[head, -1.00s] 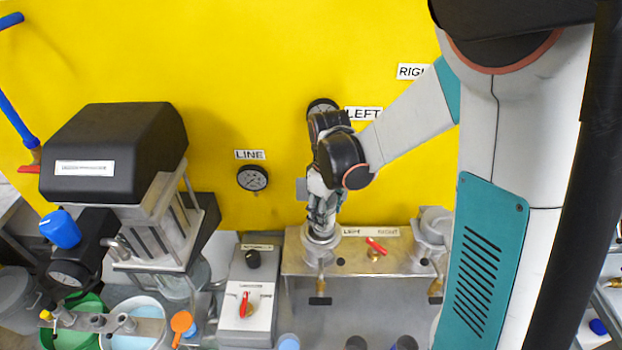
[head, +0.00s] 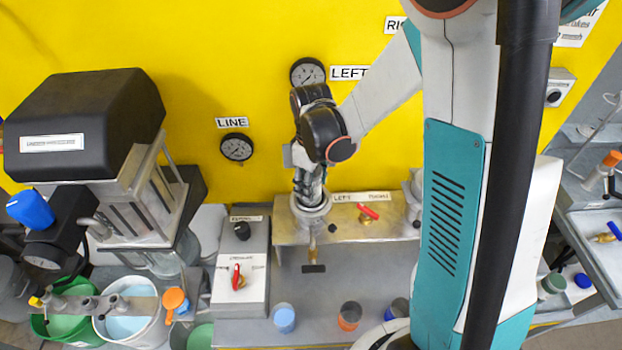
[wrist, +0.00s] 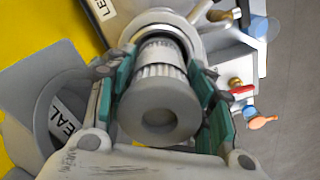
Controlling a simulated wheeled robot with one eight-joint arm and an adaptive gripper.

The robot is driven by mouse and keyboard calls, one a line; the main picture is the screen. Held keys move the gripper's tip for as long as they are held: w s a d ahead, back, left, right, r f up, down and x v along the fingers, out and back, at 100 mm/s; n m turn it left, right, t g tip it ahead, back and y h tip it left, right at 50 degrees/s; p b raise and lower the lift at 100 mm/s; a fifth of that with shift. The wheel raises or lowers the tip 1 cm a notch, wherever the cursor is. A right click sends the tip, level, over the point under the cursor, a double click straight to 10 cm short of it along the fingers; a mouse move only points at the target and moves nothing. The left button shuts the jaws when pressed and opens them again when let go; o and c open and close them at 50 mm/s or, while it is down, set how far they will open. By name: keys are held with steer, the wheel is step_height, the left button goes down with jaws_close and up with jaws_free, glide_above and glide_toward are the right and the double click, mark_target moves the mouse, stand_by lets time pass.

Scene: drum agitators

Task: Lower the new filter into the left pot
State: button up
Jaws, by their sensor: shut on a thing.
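The new filter (wrist: 160,105) is a pale grey pleated cartridge with a round end cap that has a hole in its middle. My gripper (wrist: 165,100) is shut on it, with a green-padded finger on each side. In the wrist view its far end lines up with the round metal mouth of the left pot (wrist: 195,38); how deep it sits inside is hard to tell. In the head view my gripper (head: 310,195) points down right above the left pot (head: 310,222), under the LEFT gauge; the filter is mostly hidden there by my gripper.
A red-handled valve (head: 368,211) stands right of the left pot on the metal bracket (head: 345,232). The right pot (head: 413,190) is partly hidden by my arm. A grey control box (head: 240,270) stands to the left. Several coloured cups stand in front.

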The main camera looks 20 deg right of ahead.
steer(key=shift+f+b, duration=1.25)
steer(key=shift+f, duration=0.7)
steer(key=shift+s+f+b, duration=0.4)
steer(key=shift+f+b, duration=0.1)
steer(key=shift+b, duration=0.15)
steer(key=shift+c, duration=0.4)
steer(key=shift+a+f, duration=0.1)
steer(key=shift+f, duration=0.2)
steer(key=shift+o, duration=0.3)
steer(key=shift+w+f+b, duration=0.2)
steer(key=shift+b, duration=0.2)
steer(key=shift+c, duration=0.2)
steer(key=o, duration=1.9)
steer(key=shift+w, duration=0.1)
steer(key=shift+r, duration=0.1)
steer(key=shift+w+r, duration=0.1)
steer(key=shift+r, duration=0.05)
